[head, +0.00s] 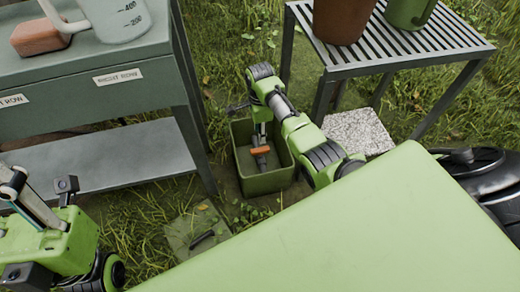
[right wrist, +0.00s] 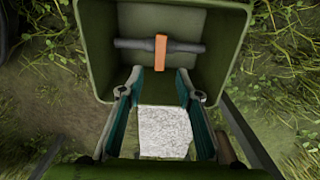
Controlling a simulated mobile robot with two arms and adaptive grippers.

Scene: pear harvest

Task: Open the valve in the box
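The open green box (head: 243,172) sits in the grass between the bench and the slatted table. Inside it, a grey pipe (right wrist: 190,47) crosses with an orange valve handle (right wrist: 161,53) lying across the pipe; the handle (head: 260,151) also shows in the head view. My right gripper (right wrist: 160,76) reaches down at the box, its two fingers spread apart and empty, with the handle just ahead of the fingertips and apart from them. My left arm is at the lower left of the head view, away from the box; its fingers are not clear.
A green lid (head: 197,231) with a dark handle lies in the grass before the box. The bench (head: 90,95) holds a jug (head: 113,17) and a reddish block (head: 40,36). The slatted table (head: 400,45) holds pots. A speckled slab (head: 358,132) lies beneath.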

